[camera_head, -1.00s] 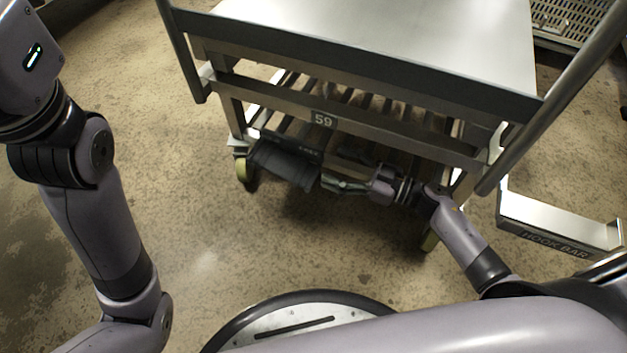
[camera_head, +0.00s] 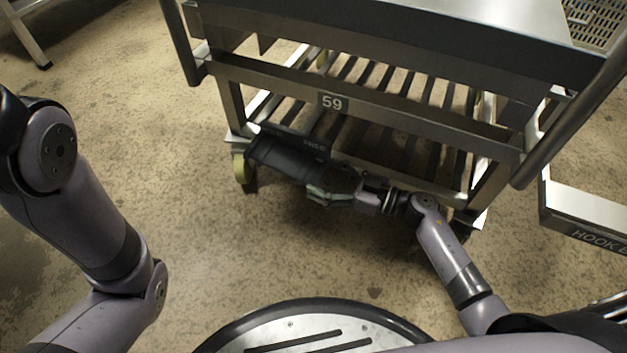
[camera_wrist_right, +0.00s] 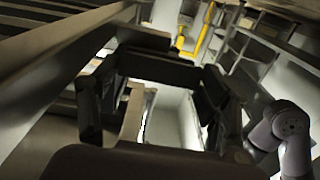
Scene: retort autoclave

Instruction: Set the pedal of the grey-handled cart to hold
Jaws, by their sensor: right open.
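The cart (camera_head: 470,130) with grey bar handles (camera_head: 578,115) stands in front of me, with a plate marked 59 on its crossbar. Its dark, wide pedal (camera_head: 282,158) is low on the near side, by the left caster. Small pale lettering shows on the dark strip behind it, too small to read surely. My right gripper (camera_head: 325,188) is open, low beside the pedal's right end; I cannot tell whether they touch. In the right wrist view its dark fingers (camera_wrist_right: 160,105) stand apart. My left arm shows at the left, but its gripper is out of view.
A yellow-wheeled caster (camera_head: 239,168) is left of the pedal. The slatted lower shelf (camera_head: 395,135) lies above and behind my right gripper. A hook bar stand (camera_head: 585,215) is at the right. The floor between the cart and my base is clear.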

